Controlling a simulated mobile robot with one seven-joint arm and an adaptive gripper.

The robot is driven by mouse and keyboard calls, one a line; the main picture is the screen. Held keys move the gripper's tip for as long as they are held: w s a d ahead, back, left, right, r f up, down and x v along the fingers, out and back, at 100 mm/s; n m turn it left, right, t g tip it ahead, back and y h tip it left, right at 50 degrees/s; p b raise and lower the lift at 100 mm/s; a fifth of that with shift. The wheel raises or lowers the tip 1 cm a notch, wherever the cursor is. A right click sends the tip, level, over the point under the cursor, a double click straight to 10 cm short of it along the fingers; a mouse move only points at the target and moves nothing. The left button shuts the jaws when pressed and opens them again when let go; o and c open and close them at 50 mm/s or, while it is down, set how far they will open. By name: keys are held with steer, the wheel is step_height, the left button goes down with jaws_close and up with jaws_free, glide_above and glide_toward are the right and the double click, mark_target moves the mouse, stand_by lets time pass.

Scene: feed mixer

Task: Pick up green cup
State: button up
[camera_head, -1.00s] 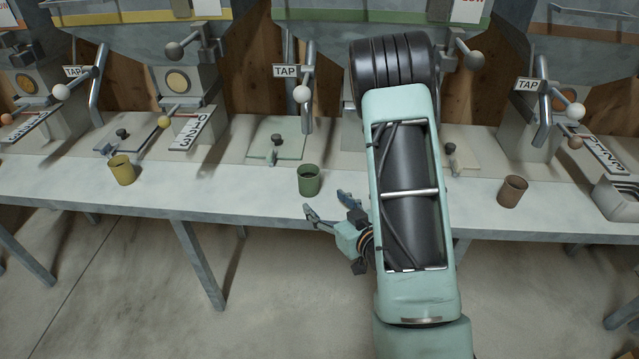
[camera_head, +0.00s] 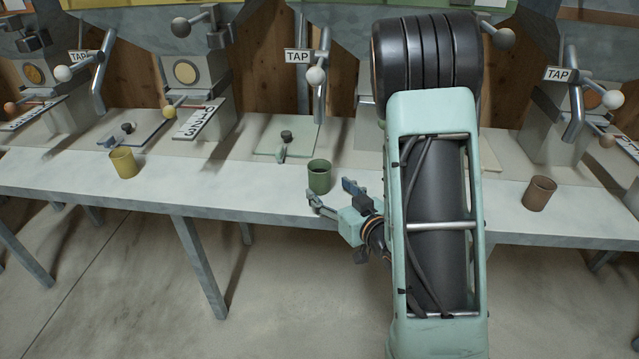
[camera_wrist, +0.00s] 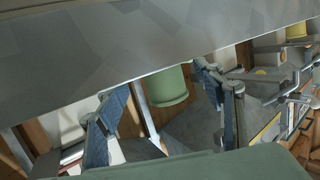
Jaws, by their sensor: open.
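The green cup (camera_head: 319,178) stands upright on the pale bench, near its front edge. In the wrist view the green cup (camera_wrist: 168,88) shows between the two fingers, upside down in that tilted picture. My gripper (camera_head: 331,192) is open and empty at the bench's front edge, just in front of the cup and slightly to its right. In the wrist view my gripper (camera_wrist: 160,80) has one finger on each side of the cup, with gaps. I see no contact. The cup's lower front is close behind the fingertips in the head view.
A yellow cup (camera_head: 123,164) stands to the left and a brown cup (camera_head: 539,194) to the right on the bench (camera_head: 250,195). A green plate with a small knob (camera_head: 286,137) and a tap lever (camera_head: 316,76) are behind the green cup.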

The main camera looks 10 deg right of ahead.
mark_target(322, 170)
steer(key=b+x, duration=0.1)
steer(key=x, duration=0.4)
steer(key=shift+w+a, duration=0.15)
steer(key=shift+w, duration=0.25)
steer(key=c, duration=1.3)
steer(key=shift+r, duration=0.2)
steer(key=shift+r+p, duration=0.3)
steer(key=shift+r, duration=0.25)
steer(key=r, duration=0.1)
steer(key=r+p, duration=0.1)
steer(key=shift+s+r, duration=0.2)
steer(key=shift+r, duration=0.2)
steer(key=s+r+p, duration=0.4)
steer(key=s+r, duration=0.1)
steer(key=shift+s+a+r+p, duration=0.15)
steer(key=shift+r+p, duration=0.15)
steer(key=shift+p, duration=0.1)
